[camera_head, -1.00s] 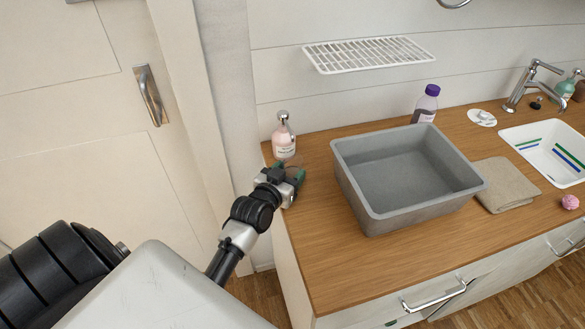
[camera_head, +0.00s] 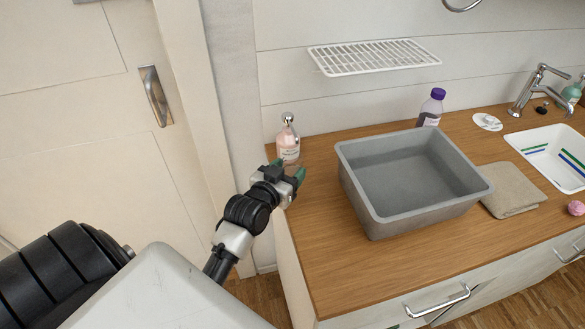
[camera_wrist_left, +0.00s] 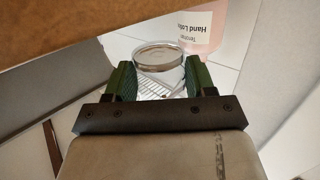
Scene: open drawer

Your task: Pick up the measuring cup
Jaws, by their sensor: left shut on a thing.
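The measuring cup (camera_wrist_left: 160,54) is a clear round cup with a pale rim, seen between the green finger pads in the left wrist view. My left gripper (camera_wrist_left: 160,80) is shut on it, with one pad on each side. In the head view my left gripper (camera_head: 287,176) is at the counter's left end, just in front of the pink soap bottle. The cup is mostly hidden by the gripper there, and I cannot tell whether it touches the counter. My right gripper is not in view.
The pink hand lotion bottle (camera_head: 287,146) stands close behind the gripper; it also shows in the left wrist view (camera_wrist_left: 203,25). A grey tub (camera_head: 377,223) sits to the right on the wooden counter (camera_head: 330,280). A white wire rack (camera_head: 375,57) is on the wall above.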

